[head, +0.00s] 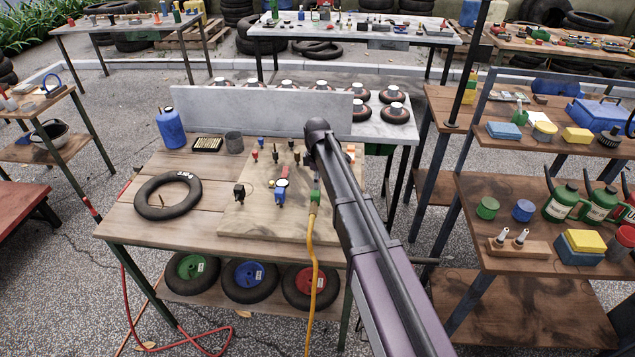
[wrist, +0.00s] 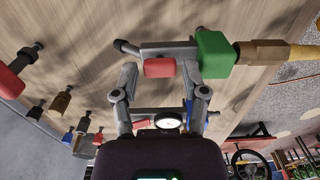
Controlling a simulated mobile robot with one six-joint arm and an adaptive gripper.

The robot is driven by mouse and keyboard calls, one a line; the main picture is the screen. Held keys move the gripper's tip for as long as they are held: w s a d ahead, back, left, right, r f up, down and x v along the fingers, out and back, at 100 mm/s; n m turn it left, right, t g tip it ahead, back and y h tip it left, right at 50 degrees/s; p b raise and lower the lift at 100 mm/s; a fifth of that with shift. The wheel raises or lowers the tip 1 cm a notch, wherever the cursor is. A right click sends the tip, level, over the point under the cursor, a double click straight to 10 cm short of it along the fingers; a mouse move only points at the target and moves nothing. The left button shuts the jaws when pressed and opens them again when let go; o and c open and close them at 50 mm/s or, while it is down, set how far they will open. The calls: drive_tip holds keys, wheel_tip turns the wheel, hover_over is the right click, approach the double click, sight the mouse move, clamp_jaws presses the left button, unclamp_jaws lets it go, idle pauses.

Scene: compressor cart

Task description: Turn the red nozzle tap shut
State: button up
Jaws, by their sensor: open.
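In the wrist view the red tap (wrist: 159,67) is a small rounded block on a grey nozzle body (wrist: 168,48). A green block (wrist: 214,54) and a brass fitting (wrist: 262,53) join that body on the right. My gripper (wrist: 160,78) is open, with one finger on each side of the red tap and a visible gap at both sides. Whether the fingertips reach past it in depth I cannot tell. In the head view the green fitting (head: 315,196) shows on its yellow hose (head: 313,250); my arm hides the gripper and the red tap.
A round gauge (wrist: 167,120) shows between the finger bases in the wrist view. Small valves and a blue fitting (head: 281,196) stand on the light board (head: 255,220). A black tyre (head: 150,205) lies left; a grey panel (head: 250,108) stands behind. The table's front left is clear.

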clamp_jaws()
drive_tip(key=shift+m, duration=0.4)
drive_tip(key=m, duration=0.7)
drive_tip(key=shift+m, duration=0.4)
drive_tip(key=m, duration=0.9)
drive_tip(key=shift+m, duration=0.3)
